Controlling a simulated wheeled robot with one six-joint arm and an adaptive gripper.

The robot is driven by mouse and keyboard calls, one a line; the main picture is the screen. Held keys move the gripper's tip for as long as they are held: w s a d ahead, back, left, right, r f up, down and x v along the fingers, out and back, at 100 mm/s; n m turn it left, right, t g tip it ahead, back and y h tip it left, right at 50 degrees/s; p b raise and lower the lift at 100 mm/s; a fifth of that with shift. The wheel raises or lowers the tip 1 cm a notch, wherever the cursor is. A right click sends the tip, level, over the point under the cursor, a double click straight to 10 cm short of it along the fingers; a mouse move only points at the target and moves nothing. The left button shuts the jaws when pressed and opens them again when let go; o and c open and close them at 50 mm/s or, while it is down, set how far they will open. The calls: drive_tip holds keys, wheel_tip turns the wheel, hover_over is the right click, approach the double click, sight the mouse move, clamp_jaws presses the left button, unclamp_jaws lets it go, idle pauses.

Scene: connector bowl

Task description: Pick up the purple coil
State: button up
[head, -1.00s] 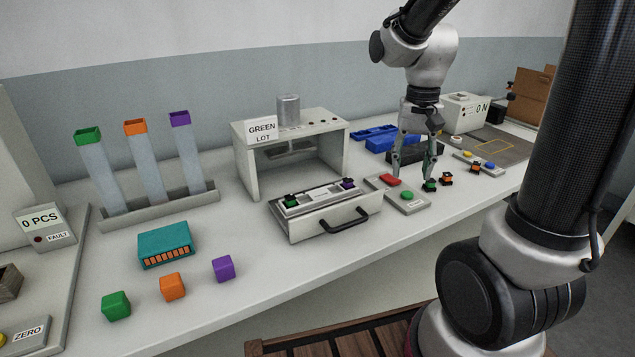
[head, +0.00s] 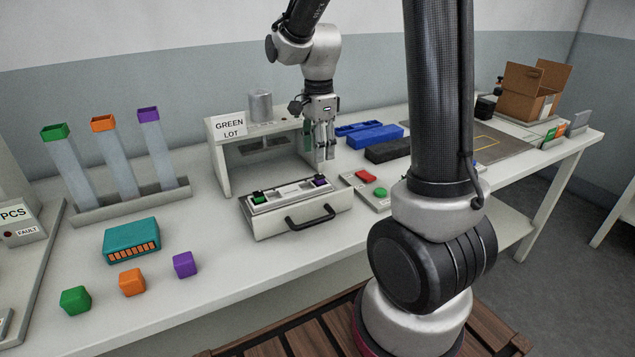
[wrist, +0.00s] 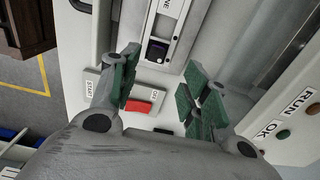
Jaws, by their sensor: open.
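The purple coil (head: 320,181) is a small dark part with a purple face, sitting at the right end of the pulled-out drawer tray (head: 285,222). It also shows in the wrist view (wrist: 158,50), between and beyond the fingertips. My gripper (head: 322,152) is open and empty, above and slightly behind the right end of the tray, apart from the coil. In the wrist view my gripper's green finger pads (wrist: 163,78) are spread wide. A green coil (head: 258,198) sits at the tray's left end.
The press housing (head: 225,160) with a "GREEN LOT" sign stands close behind the tray. A switch pad with a red button (head: 364,176) and a green button lies to its right. Blue bins (head: 375,136) stand behind. Purple, orange and green cubes (head: 75,300) lie front left.

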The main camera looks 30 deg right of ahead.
sight(320, 176)
drive_tip(key=f, duration=0.7)
drive_tip(key=shift+s+f, duration=0.15)
drive_tip(key=shift+s, duration=0.1)
drive_tip(key=c, duration=0.9)
